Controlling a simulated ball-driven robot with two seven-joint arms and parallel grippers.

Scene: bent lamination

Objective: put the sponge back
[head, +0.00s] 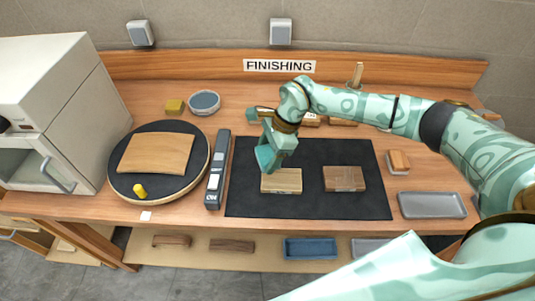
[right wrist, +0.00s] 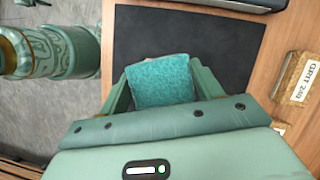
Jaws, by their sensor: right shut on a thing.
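A teal sponge (right wrist: 160,80) with a speckled face is between the fingers of my right gripper (right wrist: 160,88) in the right wrist view. In the head view my right gripper (head: 275,150) is over the black mat (head: 285,207), just behind a light wood block (head: 282,181). The sponge shows there as a teal patch (head: 265,158) at the fingertips. The gripper is shut on it. How high it is above the mat is hard to tell. My left gripper is not in view.
A darker wood block (head: 344,178) lies on the mat. A grey tray (head: 432,205) and a sanding block (head: 399,161) stand to its right. A round turntable (head: 120,190) with a curved wood panel (head: 156,153), a yellow block (head: 175,106) and a blue-grey bowl (head: 205,101) are left.

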